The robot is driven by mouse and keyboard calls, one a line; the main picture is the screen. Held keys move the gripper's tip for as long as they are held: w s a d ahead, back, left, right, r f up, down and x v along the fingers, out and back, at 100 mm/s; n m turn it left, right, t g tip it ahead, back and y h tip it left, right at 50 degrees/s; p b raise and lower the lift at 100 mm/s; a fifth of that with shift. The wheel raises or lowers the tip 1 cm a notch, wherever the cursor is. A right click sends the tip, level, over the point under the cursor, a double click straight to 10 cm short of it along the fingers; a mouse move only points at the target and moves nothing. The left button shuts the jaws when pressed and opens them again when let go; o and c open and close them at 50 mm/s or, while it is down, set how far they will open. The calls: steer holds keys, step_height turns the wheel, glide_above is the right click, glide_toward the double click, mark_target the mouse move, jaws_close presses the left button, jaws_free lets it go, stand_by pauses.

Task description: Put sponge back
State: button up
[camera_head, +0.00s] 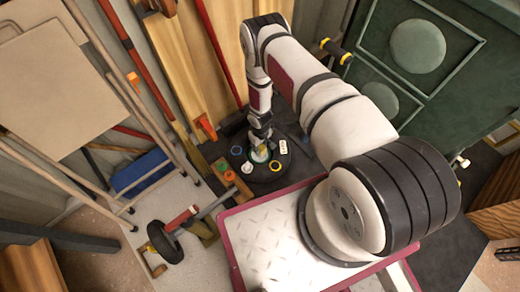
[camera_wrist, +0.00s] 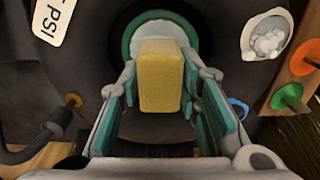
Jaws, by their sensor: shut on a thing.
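A yellow block-shaped sponge (camera_wrist: 160,75) sits between the teal-padded fingers of my gripper (camera_wrist: 162,95), which is shut on it. Past the sponge in the wrist view is a round pale dish with a teal rim (camera_wrist: 128,42), on a dark round surface (camera_wrist: 105,70). In the head view my gripper (camera_head: 261,150) points down over that black round surface (camera_head: 262,185), at the dish. I cannot tell whether the sponge touches the dish. The sponge is barely visible in the head view.
A small white cup with pale lumps (camera_wrist: 268,40) stands beside the dish. Green (camera_wrist: 287,97) and orange (camera_wrist: 306,58) discs on wood lie farther right. A yellow ring (camera_head: 276,166), blue ring (camera_head: 236,150) and white label (camera_head: 283,147) surround my gripper. Boards and poles lean behind.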

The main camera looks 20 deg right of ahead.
mark_target(260, 146)
steer(key=shift+f, duration=1)
steer(key=shift+b, duration=0.3)
steer(key=shift+f, duration=0.15)
steer(key=o, duration=1)
step_height(260, 146, up, 12)
steer(key=p, duration=0.4)
steer(key=shift+r+p, duration=0.25)
steer(key=shift+p, duration=0.1)
